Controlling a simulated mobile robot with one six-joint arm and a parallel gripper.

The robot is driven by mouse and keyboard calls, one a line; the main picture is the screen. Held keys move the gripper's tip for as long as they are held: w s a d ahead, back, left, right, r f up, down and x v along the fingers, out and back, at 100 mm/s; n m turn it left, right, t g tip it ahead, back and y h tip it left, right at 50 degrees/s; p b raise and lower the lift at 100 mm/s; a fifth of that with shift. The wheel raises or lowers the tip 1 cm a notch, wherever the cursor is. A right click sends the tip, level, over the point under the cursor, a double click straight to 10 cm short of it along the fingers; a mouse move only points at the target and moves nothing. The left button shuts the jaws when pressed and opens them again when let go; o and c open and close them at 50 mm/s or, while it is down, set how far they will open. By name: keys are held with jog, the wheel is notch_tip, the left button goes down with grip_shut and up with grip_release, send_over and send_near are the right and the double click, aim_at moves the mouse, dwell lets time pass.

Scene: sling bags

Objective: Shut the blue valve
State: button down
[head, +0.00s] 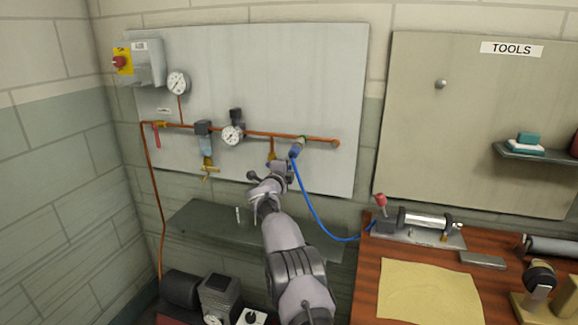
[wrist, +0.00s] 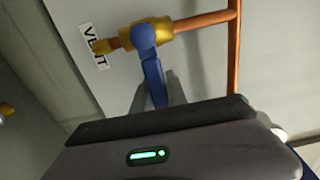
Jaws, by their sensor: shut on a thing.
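The blue valve's lever (wrist: 153,78) is in the wrist view, on a brass valve body (wrist: 158,28). The lever points across the short branch pipe, toward my gripper. A "VENT" label (wrist: 88,38) is behind the branch's open end. My gripper (head: 268,182) is up at the wall panel in the head view, below the brass branch (head: 272,155). It is shut on the blue lever; a grey finger (wrist: 176,92) shows beside the lever, and the gripper body hides the lever's lower end. In the head view the gripper hides the blue lever.
A copper pipe (head: 262,134) with gauges and a red-handled valve (head: 156,136) runs along the panel. A blue hose (head: 310,205) hangs just right of my gripper down to the wooden bench (head: 366,290). A grey shelf (head: 205,232) lies below the panel.

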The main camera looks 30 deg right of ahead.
dwell(0.4)
jog(key=c, duration=1.3)
grip_release()
jog(key=shift+w, duration=0.1)
jog(key=v, duration=1.7)
jog(key=shift+a, duration=0.2)
jog(key=shift+r, duration=0.1)
